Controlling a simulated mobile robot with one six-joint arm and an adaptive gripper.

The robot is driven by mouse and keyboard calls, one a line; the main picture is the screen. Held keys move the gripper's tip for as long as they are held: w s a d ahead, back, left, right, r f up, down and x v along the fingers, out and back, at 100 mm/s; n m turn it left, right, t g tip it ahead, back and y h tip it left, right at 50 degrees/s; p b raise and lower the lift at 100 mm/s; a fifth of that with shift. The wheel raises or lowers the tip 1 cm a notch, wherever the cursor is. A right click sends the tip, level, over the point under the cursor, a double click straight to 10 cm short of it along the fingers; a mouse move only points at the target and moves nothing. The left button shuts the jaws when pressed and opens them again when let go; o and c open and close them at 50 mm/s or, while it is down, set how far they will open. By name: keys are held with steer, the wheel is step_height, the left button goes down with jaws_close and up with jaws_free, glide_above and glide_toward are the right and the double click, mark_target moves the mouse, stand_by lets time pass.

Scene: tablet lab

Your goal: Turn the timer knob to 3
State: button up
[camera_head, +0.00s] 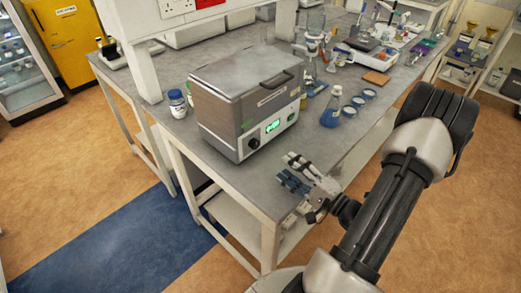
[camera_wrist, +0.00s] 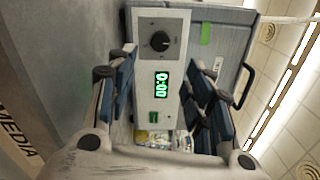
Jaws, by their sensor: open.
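The timer knob (camera_wrist: 160,41) is a round black dial on the pale front panel of a grey lidded bath (camera_head: 225,120). In the head view the knob (camera_head: 253,143) sits left of a green lit display (camera_head: 272,126). In the wrist view the display (camera_wrist: 161,85) appears to read zeros, turned sideways; the dial's numbers are too small to read. My gripper (camera_head: 287,168) is open and empty, in front of and apart from the panel. In the wrist view the fingers of my gripper (camera_wrist: 163,70) stand either side of the panel, with the knob beyond them.
The bench edge runs below my gripper. A green switch (camera_wrist: 153,115) is on the panel.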

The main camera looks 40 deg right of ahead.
mark_target(257, 146)
steer(key=w, duration=0.4)
steer(key=w+b, duration=0.1)
steer(key=w, duration=0.3)
steer(key=w+a, duration=0.1)
steer(key=w, duration=0.3)
steer(key=shift+r+b, duration=0.25)
steer(key=shift+b, duration=0.15)
steer(key=shift+s, duration=0.1)
steer(key=c, duration=1.1)
